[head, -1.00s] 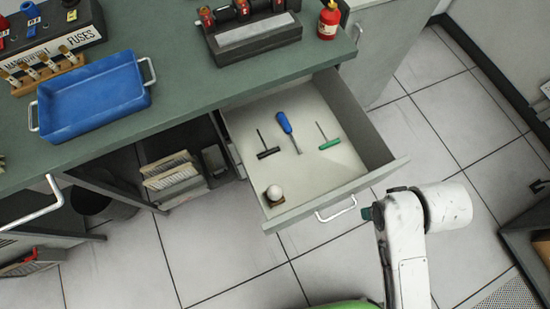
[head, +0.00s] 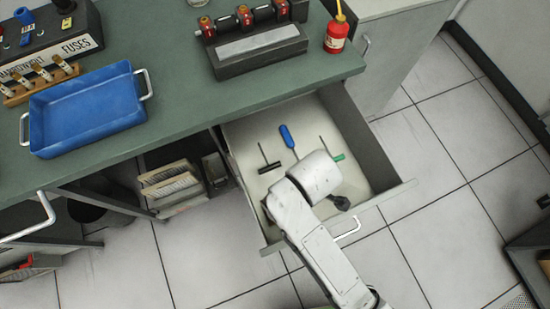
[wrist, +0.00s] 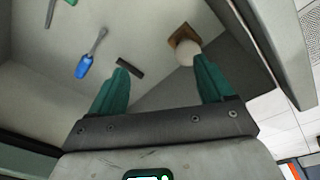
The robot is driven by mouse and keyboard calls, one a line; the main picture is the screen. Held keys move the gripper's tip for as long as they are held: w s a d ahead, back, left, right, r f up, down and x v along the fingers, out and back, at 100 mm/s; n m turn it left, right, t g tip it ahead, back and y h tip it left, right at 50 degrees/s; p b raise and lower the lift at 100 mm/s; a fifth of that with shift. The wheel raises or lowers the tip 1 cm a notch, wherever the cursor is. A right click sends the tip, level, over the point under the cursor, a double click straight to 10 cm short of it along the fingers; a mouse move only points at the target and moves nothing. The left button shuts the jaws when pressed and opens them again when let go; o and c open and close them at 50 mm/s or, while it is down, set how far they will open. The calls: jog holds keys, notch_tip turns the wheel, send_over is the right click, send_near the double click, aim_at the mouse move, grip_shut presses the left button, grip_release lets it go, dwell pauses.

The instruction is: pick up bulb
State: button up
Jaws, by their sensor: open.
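The bulb (wrist: 186,53) shows in the wrist view as a round white globe with a brown base. It lies in the open drawer (head: 392,201), near a drawer wall. In the head view my arm hides it. My gripper (wrist: 163,67) is open and empty, with two teal fingers pointing into the drawer. The bulb appears close to the tip of the right finger in the wrist view, which overlaps its edge. I cannot tell how far above the bulb the fingers are.
A blue-handled screwdriver (head: 287,136), a black T-handled tool (head: 270,167) and a green-handled tool (head: 338,157) lie in the drawer. Drawer walls surround them. The green counter above holds a blue tray (head: 88,108), a fuse box (head: 50,45) and a red bottle (head: 338,35).

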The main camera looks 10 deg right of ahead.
jog(key=a+n, duration=0.1)
jog(key=s+a+f+n, duration=0.1)
jog(key=a+n, duration=0.1)
jog(key=s+a+f+n+g, duration=0.1)
jog(key=a, duration=0.1)
jog(key=shift+s+a+f+n+h, duration=0.1)
jog(key=shift+a+f+n+h, duration=0.1)
jog(key=shift+f+n+h, duration=0.15)
notch_tip(320, 180, down, 4)
jog(key=shift+f, duration=0.15)
jog(key=shift+d+f, duration=0.1)
jog(key=shift+f, duration=3.05)
jog(key=shift+c, duration=0.5)
jog(key=c, duration=0.8)
